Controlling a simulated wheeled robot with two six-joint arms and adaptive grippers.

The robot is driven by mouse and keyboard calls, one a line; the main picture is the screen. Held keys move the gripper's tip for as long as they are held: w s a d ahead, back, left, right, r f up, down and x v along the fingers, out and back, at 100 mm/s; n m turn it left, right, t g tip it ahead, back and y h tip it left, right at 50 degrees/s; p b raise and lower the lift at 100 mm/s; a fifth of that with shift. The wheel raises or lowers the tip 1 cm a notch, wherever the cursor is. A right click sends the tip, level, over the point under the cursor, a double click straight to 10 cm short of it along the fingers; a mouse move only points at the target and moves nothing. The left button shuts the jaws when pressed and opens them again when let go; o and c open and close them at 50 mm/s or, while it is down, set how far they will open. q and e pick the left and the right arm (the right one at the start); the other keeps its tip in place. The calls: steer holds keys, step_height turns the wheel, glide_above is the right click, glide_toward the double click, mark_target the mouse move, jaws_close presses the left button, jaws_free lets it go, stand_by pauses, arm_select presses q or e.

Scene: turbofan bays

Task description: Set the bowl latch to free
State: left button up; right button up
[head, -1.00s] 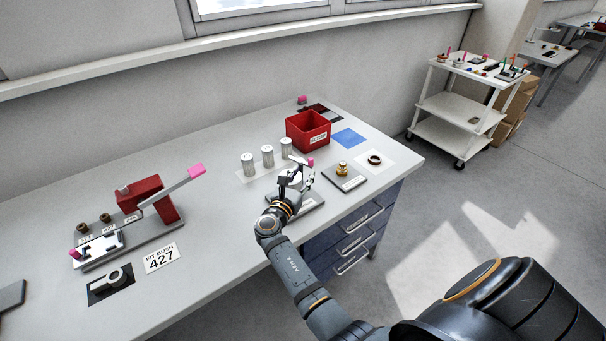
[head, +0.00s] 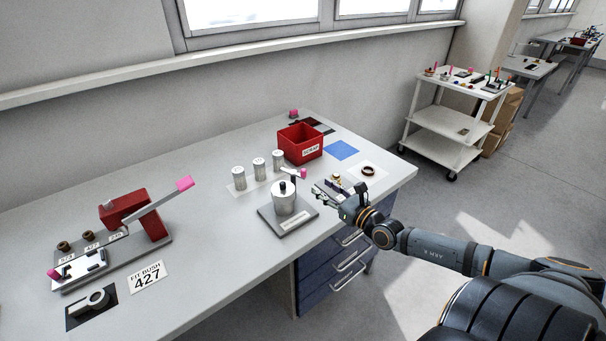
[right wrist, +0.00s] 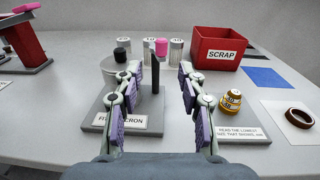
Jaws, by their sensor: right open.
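The bowl (head: 284,200) is a grey metal cylinder with a black knob on top, on a grey base plate (head: 300,222) with a label at its front. A pink-tipped arm, seemingly the latch (head: 302,173), stands at the bowl's right and back. In the right wrist view the bowl (right wrist: 112,67) is left of centre, and the latch's pink tip (right wrist: 161,47) sits above a dark post. My right gripper (head: 322,194) is open and empty, to the right of the bowl. In its wrist view the post shows between the fingers, apart from them. My left gripper is out of view.
A red scrap bin (head: 300,145) and several metal canisters (head: 259,169) stand behind the bowl. A brass stack (right wrist: 231,103) on a labelled plate and a brown ring (right wrist: 299,117) lie to the right.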

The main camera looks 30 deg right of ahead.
mark_target(303, 174)
steer(key=w+b, duration=0.2)
steer(key=w, duration=0.1)
steer(key=w+b, duration=0.2)
steer(key=w, duration=0.1)
steer(key=w+a+b, duration=0.1)
steer(key=w+b, duration=0.2)
steer(key=shift+w+f, duration=0.2)
steer(key=shift+w, duration=0.05)
steer(key=shift+w+r, duration=0.15)
steer(key=shift+w, duration=0.25)
steer(key=shift+r, duration=0.1)
jaws_close()
steer(key=h+p, duration=0.1)
steer(key=p, duration=0.3)
steer(key=r+m+h+p, duration=0.1)
steer(key=p, duration=0.3)
steer(key=shift+a, duration=0.25)
steer(key=shift+f+m+h+p, duration=0.3)
steer(key=shift+f+p, duration=0.05)
steer(key=shift+p, duration=0.3)
steer(key=shift+f, duration=0.15)
